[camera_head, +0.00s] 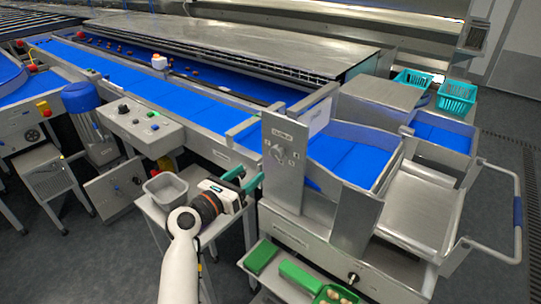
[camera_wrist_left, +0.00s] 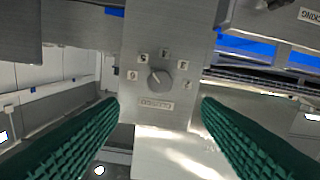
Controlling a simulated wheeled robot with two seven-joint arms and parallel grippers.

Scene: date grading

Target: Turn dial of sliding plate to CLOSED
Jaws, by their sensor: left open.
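The sliding plate (camera_head: 284,185) is an upright grey metal panel at the front of the blue conveyor. Its round grey dial (camera_head: 278,152) sits on the upper half, ringed by small white labels. In the left wrist view the dial (camera_wrist_left: 160,81) is near the middle, seen upside down, with a wider label below it. The dial's setting is too small to read surely. My left gripper (camera_head: 251,177) is open and empty, its green fingers pointing at the plate. In the wrist view the fingertips (camera_wrist_left: 160,104) lie either side of the dial, apparently short of it. My right gripper is not in view.
A grey bin (camera_head: 166,188) on a small stand is left of my left arm. A control box (camera_head: 138,121) with knobs is further left. Green trays (camera_head: 298,277) lie on the lower shelf in front. Teal baskets (camera_head: 457,97) stand at the back right. Blue-lined chutes adjoin the plate.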

